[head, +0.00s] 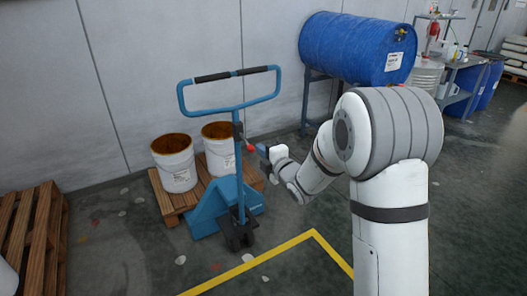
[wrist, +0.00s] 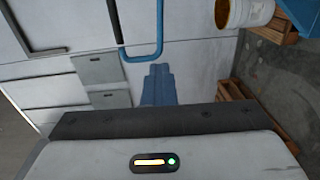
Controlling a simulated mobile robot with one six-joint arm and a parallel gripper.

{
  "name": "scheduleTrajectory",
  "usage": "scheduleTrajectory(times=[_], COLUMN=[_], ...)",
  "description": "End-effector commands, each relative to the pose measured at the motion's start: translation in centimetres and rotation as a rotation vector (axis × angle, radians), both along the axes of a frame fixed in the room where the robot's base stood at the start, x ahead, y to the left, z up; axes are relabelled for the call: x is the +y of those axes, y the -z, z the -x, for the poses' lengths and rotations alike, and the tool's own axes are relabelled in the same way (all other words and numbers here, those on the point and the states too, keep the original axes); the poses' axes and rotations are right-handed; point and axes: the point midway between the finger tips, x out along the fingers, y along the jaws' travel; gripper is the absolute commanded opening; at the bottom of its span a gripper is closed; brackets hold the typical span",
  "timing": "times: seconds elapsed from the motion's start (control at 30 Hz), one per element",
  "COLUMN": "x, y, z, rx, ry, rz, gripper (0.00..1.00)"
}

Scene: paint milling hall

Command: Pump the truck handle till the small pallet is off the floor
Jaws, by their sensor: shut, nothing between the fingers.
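The blue pallet truck (head: 225,205) stands left of centre in the head view, its handle upright. The handle's loop (head: 228,107) has dark grips on its top bar; part of a blue bar (wrist: 160,35) shows at the top of the wrist view. The small wooden pallet (head: 171,212) sits behind the truck and bears two white buckets (head: 175,165). Whether the pallet touches the floor I cannot tell. My gripper (head: 262,150) is shut and empty, just right of the handle's shaft, below the loop. Its closed fingers (wrist: 159,72) also show in the wrist view. Contact with the handle is unclear.
A stack of wooden pallets (head: 30,235) stands at the left edge. A blue drum (head: 355,47) lies on a stand by the wall. A yellow floor line (head: 250,265) runs in front of the truck.

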Motion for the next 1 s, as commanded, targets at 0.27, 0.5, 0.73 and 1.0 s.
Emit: scheduleTrajectory(times=[0.27,0.5,0.73,1.0], x=[-0.03,-0.06,-0.07,-0.08], y=[0.00,0.00,0.00,0.00], z=[-0.01,-0.02,-0.02,-0.02], rx=[0.000,0.000,0.000,0.000], ry=[0.001,0.001,0.001,0.001], rz=[0.000,0.000,0.000,0.000], gripper=[0.00,0.00,0.10,0.32])
